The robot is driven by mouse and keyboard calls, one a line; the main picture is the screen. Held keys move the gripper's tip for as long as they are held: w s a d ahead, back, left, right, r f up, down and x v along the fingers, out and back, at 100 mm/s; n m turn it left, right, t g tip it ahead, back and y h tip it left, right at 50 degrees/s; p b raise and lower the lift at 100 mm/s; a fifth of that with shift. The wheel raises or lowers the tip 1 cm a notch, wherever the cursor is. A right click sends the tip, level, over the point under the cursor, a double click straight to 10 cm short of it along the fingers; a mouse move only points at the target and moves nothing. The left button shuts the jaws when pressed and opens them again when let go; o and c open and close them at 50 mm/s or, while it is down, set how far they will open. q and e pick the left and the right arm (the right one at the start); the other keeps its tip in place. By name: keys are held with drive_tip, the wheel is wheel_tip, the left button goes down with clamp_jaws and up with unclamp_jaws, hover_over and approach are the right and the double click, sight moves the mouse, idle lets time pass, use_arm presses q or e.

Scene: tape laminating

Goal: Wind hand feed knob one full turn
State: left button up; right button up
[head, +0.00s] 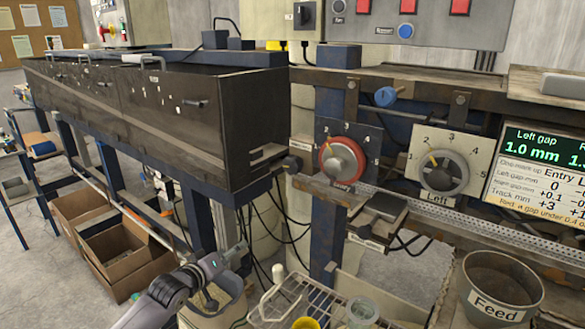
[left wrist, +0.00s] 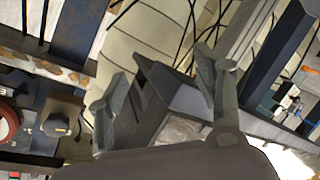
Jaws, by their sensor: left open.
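No knob in view has a readable hand feed label. A red-rimmed dial knob (head: 343,160) marked "Entry" sits on a dark plate on the machine front. A grey knob (head: 441,172) marked "Left" sits on a pale numbered plate to its right. A small blue knob (head: 385,96) is above and between them. My left gripper (head: 236,256) is low, below and left of the knobs and apart from them. In the left wrist view my left gripper (left wrist: 165,75) is open, with no thing clearly held. My right gripper is not in view.
A long dark oven-like box (head: 180,115) overhangs my left arm. A wire rack (head: 305,303) with cups and a "Feed" bucket (head: 500,290) stand at the front. Cardboard boxes (head: 125,250) lie on the floor. A screen (head: 545,150) shows gap readings at right.

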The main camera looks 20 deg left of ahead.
use_arm(q)
drive_tip(key=d+r+t+h, duration=0.2)
drive_tip(key=d+r+h, duration=0.15)
drive_tip(key=r, duration=1.15)
approach(289, 167)
drive_tip(key=shift+h, duration=0.45)
drive_tip(key=p+x, duration=0.1)
drive_tip(key=x, duration=0.2)
drive_tip(key=p+x, duration=0.1)
drive_tip(key=x, duration=0.3)
drive_tip(key=p+x, duration=0.2)
drive_tip(key=x, duration=0.2)
drive_tip(key=shift+w+a, duration=0.2)
drive_tip(key=shift+w, duration=0.05)
drive_tip(key=c, duration=1.2)
drive_tip(key=shift+m, duration=0.5)
